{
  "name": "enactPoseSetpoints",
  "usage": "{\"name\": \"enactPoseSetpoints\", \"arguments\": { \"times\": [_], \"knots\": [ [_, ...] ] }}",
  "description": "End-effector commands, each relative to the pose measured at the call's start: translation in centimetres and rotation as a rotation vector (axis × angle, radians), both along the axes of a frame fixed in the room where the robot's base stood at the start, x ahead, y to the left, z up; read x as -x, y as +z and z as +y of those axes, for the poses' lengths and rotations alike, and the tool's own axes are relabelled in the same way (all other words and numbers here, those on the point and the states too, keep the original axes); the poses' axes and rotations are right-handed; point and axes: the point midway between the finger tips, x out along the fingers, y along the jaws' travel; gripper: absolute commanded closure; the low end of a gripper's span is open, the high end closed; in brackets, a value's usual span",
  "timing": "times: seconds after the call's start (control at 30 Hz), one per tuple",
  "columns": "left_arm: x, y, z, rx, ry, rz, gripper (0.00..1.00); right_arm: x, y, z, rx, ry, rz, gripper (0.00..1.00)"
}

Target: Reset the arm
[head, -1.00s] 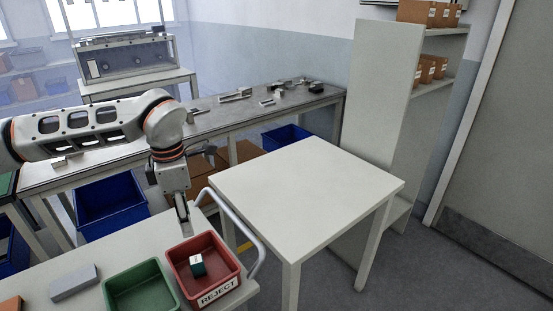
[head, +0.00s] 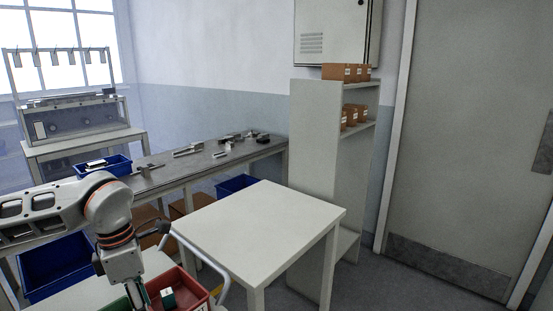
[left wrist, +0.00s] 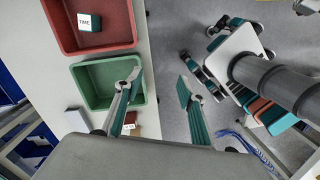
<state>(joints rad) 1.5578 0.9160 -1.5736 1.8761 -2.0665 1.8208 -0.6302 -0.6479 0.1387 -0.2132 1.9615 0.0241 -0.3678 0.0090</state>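My left gripper (head: 138,293) hangs at the lower left in the head view, near the red and green trays. The left wrist view shows its two fingers (left wrist: 158,80) spread apart with nothing between them. The green tray (left wrist: 76,77) lies beside the left finger and looks empty. The red REJECT tray (head: 203,300) holds a small teal block with a white label (head: 168,297); both also show in the left wrist view, the tray (left wrist: 128,40) and the block (left wrist: 89,22). My right gripper is not in view.
A bare white table (head: 262,225) stands right of the trays. A long grey bench (head: 205,157) with metal parts and a blue bin (head: 118,164) runs behind. A shelf with brown boxes (head: 345,73) and a grey door (head: 465,150) are at right.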

Motion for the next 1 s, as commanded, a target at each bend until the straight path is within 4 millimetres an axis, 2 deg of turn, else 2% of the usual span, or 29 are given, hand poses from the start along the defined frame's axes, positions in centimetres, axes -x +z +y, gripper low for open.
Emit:
{"name": "enactPoseSetpoints", "arguments": {
  "times": [0.03,0.17,0.33,0.47,0.5,0.6,0.7,0.8,0.9,1.0],
  "knots": [
    [0.6,-0.9,-1.7,0.042,-0.017,0.021,0.60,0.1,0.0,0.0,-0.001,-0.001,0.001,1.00],
    [2.3,-2.5,-6.4,0.170,-0.054,0.072,0.60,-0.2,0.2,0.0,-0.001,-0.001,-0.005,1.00],
    [5.6,-4.0,-14.1,0.406,-0.077,0.169,0.60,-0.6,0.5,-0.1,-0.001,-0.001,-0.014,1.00],
    [8.8,-3.7,-21.0,0.646,-0.052,0.272,0.60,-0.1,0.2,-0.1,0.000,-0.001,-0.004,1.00],
    [9.6,-3.2,-23.0,0.723,-0.034,0.306,0.60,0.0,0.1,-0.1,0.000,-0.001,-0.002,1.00],
    [11.3,-1.4,-27.2,0.914,0.035,0.392,0.60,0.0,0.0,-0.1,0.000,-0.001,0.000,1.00],
    [12.1,0.7,-30.4,1.099,0.134,0.484,0.60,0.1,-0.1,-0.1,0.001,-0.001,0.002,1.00],
    [11.9,3.0,-32.6,1.278,0.267,0.577,0.60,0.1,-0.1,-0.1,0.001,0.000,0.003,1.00],
    [10.7,4.8,-33.6,1.440,0.432,0.670,0.60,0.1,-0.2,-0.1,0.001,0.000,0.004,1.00],
    [8.6,5.8,-33.5,1.587,0.628,0.760,0.60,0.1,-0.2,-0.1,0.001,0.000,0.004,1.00]
  ]
}}
